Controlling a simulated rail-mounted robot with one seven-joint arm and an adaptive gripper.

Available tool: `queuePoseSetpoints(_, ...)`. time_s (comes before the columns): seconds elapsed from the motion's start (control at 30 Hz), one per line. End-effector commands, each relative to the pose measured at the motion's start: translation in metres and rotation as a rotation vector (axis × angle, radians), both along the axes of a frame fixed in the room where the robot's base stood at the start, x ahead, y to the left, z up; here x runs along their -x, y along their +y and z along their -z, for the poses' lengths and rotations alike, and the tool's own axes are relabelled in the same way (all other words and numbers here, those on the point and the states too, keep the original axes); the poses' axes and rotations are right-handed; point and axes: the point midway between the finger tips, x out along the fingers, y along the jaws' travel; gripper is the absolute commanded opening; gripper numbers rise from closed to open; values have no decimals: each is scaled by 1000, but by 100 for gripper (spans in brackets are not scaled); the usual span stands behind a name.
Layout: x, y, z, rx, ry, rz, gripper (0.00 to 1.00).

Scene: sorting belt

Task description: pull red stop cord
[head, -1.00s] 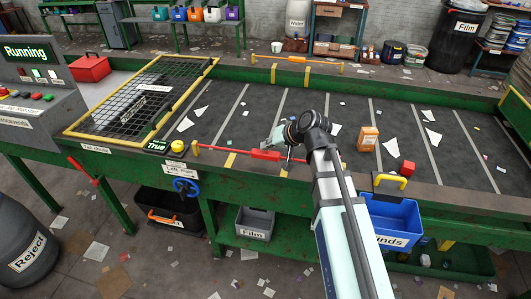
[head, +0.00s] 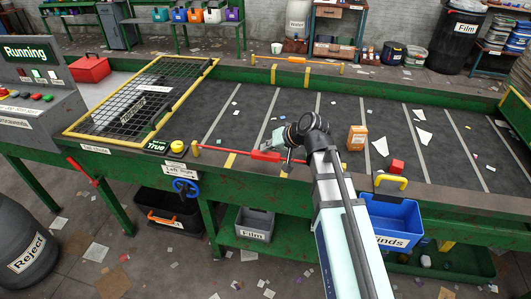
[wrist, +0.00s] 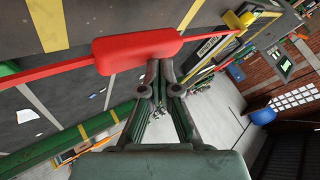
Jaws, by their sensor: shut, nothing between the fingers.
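The red stop cord (head: 225,149) runs along the near edge of the belt from a yellow post, with a thick red handle (head: 264,156) on it. In the wrist view the handle (wrist: 137,48) lies across the upper middle, with the cord (wrist: 55,82) stretching to both sides. My gripper (wrist: 160,72) is shut and empty. Its fingertips are at the handle's lower edge in the wrist view; whether they touch it I cannot tell. In the head view my gripper (head: 283,152) is beside the handle's right end, partly hidden by my wrist.
The belt (head: 240,120) carries an orange box (head: 357,137), a red cube (head: 397,166) and paper scraps. A control panel (head: 30,95) reads "Running". A yellow button (head: 178,147) stands left of the cord. A blue bin (head: 395,215) hangs right of my arm.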

Motion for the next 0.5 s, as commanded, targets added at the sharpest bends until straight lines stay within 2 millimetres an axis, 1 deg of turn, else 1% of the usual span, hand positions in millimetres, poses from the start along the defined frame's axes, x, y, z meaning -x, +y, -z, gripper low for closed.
queuePoseSetpoints(0.5, 1, 0, 7, 0, 1, -1, 0)
